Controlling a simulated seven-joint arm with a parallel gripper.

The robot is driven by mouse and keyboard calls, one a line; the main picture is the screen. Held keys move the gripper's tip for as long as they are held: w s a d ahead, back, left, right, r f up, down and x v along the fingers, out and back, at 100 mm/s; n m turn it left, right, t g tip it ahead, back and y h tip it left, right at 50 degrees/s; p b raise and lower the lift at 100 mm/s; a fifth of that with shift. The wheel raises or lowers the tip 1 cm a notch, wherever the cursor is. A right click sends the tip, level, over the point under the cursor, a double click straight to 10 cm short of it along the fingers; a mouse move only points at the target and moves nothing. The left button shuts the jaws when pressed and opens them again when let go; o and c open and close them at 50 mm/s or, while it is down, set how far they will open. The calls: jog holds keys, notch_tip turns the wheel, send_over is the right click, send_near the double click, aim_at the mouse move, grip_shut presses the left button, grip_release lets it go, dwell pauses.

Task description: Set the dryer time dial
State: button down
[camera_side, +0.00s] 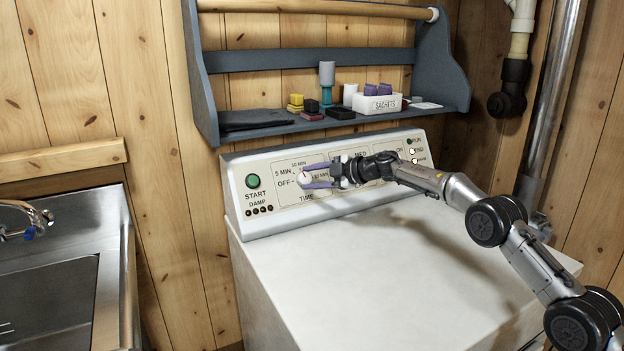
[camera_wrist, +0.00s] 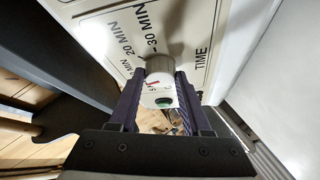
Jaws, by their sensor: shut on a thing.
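The time dial (camera_side: 304,178) is a pale round knob on the dryer's front panel (camera_side: 236,192), with OFF, 5 MIN and 10 MIN printed around it. A small red mark shows on its face; its exact setting is too small to tell. In the wrist view the dial (camera_wrist: 159,90) sits between my fingers, with a red mark and a green spot on its end. The labels 20 MIN, 30 MIN and TIME show beside it. My gripper (camera_side: 307,177) is shut on the dial, one purple finger above it and one below. My gripper (camera_wrist: 160,100) hides part of the panel.
A green START button (camera_side: 253,181) is left of the dial. The dryer top (camera_side: 370,260) is clear beneath my arm. A blue-grey shelf (camera_side: 335,125) above the panel holds a sachets box (camera_side: 377,104) and small items. A steel sink (camera_side: 60,270) stands left.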

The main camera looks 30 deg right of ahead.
jog(key=shift+a+r+n+g, duration=0.15)
jog(key=shift+n+g, duration=0.15)
jog(key=shift+n, duration=0.3)
jog(key=shift+c, duration=1.8)
grip_release()
jog(key=shift+d, duration=0.2)
jog(key=v, duration=1.3)
jog(key=shift+s, duration=0.3)
jog(key=shift+d, duration=0.15)
